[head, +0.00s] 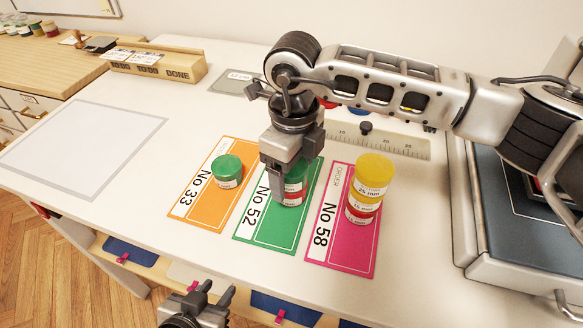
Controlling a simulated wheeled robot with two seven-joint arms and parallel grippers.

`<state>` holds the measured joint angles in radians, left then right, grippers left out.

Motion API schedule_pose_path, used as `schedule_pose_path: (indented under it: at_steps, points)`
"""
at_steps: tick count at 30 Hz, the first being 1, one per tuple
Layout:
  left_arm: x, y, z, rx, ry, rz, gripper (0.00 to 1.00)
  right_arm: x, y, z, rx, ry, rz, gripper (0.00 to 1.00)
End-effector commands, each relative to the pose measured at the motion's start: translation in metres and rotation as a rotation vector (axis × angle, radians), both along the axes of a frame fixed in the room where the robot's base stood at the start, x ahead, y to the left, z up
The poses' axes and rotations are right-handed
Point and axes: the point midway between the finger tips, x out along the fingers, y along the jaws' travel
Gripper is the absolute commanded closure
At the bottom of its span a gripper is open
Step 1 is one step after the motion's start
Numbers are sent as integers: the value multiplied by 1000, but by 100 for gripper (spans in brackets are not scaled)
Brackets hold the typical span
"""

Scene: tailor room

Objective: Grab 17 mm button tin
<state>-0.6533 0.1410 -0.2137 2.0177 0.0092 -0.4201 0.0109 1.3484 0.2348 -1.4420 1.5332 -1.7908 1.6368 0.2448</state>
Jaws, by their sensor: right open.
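A green-lidded tin (227,171) stands on the orange No 33 card (187,209). A stack with a green tin above a red one (292,197) stands on the green No 52 card (272,236). A stack of yellow and red tins (368,187) stands on the pink No 58 card (341,257). The labels are too small for me to tell which tin is 17 mm. My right gripper (287,178) points down at the No 52 stack, open, and partly hides it; contact is unclear. My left gripper (216,291) is open and empty at the bottom, before the table's front edge.
A wooden DONE box (155,67) stands at the back left. A pale outlined sheet (84,145) lies on the table's left. A machine with a dark panel (512,205) stands at the right.

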Motion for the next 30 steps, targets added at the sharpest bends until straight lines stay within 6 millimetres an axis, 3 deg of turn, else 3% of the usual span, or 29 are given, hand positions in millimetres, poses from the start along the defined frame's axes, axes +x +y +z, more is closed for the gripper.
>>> schedule_pose_path:
  at_steps: [3,4,9,22,28,30]
  points:
    - [0,0,-1,1,2,1,64,0,0,0,0,0,-1,24]
    - [0,1,-1,1,2,1,64,0,0,0,0,0,-1,29]
    - [0,1,-1,1,2,1,64,0,0,0,0,0,-1,75]
    - [-3,1,-1,1,5,0,64,1,0,7,1,-1,-1,75]
    - [-4,1,-4,1,6,-1,64,1,0,33,2,-4,-1,75]
    - [-3,1,-6,0,5,-2,64,-10,0,43,3,-3,3,75]
